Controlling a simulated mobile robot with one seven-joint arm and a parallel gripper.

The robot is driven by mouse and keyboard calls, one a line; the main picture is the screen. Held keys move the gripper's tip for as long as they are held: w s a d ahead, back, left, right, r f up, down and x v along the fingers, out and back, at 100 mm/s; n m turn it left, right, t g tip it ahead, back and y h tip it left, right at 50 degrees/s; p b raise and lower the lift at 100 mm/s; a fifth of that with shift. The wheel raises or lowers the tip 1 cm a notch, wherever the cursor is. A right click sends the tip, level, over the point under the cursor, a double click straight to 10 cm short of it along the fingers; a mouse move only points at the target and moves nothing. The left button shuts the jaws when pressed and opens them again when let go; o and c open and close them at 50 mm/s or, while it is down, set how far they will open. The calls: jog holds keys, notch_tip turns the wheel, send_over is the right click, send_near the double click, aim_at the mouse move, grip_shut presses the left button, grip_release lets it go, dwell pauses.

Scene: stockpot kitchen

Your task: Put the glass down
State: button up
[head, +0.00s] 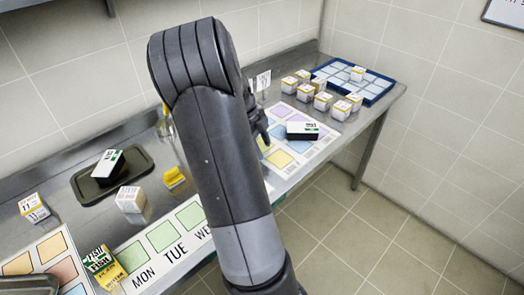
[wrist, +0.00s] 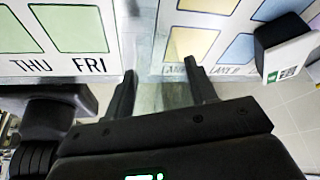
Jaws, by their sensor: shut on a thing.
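My gripper (wrist: 161,76) is above the counter, with its two dark fingers apart on either side of a faint, clear shape. That shape looks like the glass (wrist: 158,97), see-through and hard to make out. In the head view my gripper (head: 262,128) is partly behind my arm, beside the coloured mats, and I cannot make out the glass there. Whether the base of the glass touches the counter cannot be told.
A weekday mat (head: 150,262) and a second coloured mat (head: 300,152) lie on the steel counter. A black-and-white box (head: 302,131) is right of my gripper. Several small boxes and a blue tray (head: 378,92) stand at the far end. A dark tray (head: 143,158) is at left.

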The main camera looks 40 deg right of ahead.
jog(key=shift+f, duration=1.2)
jog(key=shift+f, duration=0.15)
jog(key=o, duration=1)
jog(key=shift+o, duration=0.2)
